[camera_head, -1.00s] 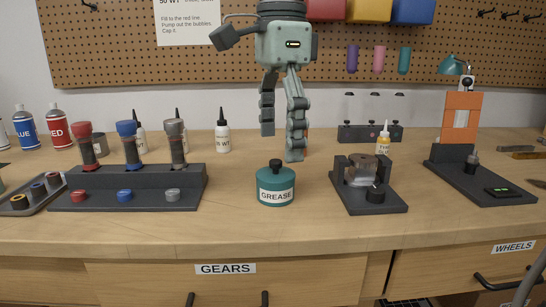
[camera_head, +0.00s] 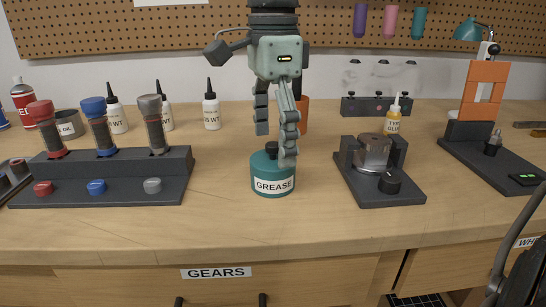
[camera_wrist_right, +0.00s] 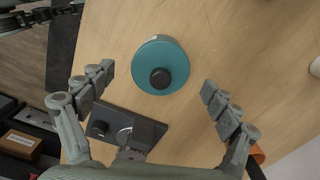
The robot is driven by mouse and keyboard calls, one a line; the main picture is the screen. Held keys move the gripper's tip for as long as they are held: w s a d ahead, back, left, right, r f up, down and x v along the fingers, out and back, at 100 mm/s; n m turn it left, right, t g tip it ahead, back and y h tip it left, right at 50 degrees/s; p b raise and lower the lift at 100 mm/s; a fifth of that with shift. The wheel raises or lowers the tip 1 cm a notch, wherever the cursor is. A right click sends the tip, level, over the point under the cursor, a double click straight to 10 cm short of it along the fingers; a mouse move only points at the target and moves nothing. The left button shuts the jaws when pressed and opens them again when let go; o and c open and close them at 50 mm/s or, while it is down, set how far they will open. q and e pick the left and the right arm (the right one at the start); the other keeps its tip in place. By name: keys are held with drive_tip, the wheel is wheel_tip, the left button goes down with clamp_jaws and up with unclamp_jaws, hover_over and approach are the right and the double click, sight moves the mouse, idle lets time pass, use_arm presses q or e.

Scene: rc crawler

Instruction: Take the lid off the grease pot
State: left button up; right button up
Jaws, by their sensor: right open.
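The teal grease pot (camera_head: 272,186) stands upright on the bench, its lid on with a black knob (camera_head: 271,148) on top. In the right wrist view the lid (camera_wrist_right: 150,54) and its knob (camera_wrist_right: 160,78) show from above. My right gripper (camera_head: 275,138) is open over the pot. In the head view its near finger overlaps the right side of the lid; the other finger is higher, behind the knob. In the wrist view the right gripper's fingers (camera_wrist_right: 158,83) are spread wide on both sides of the lid, with nothing between them touching the knob.
A dark stand with a metal cylinder (camera_head: 374,155) is right of the pot. A shock stand (camera_head: 100,192) with coloured caps is left. An orange cup (camera_head: 302,116) and white bottles (camera_head: 211,110) stand behind. The bench front before the pot is clear.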

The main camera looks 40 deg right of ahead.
drive_tip(key=shift+f, duration=0.55)
drive_tip(key=c, duration=0.9)
drive_tip(key=shift+s+r, duration=0.1)
drive_tip(key=c, duration=0.9)
drive_tip(key=shift+f, duration=0.2)
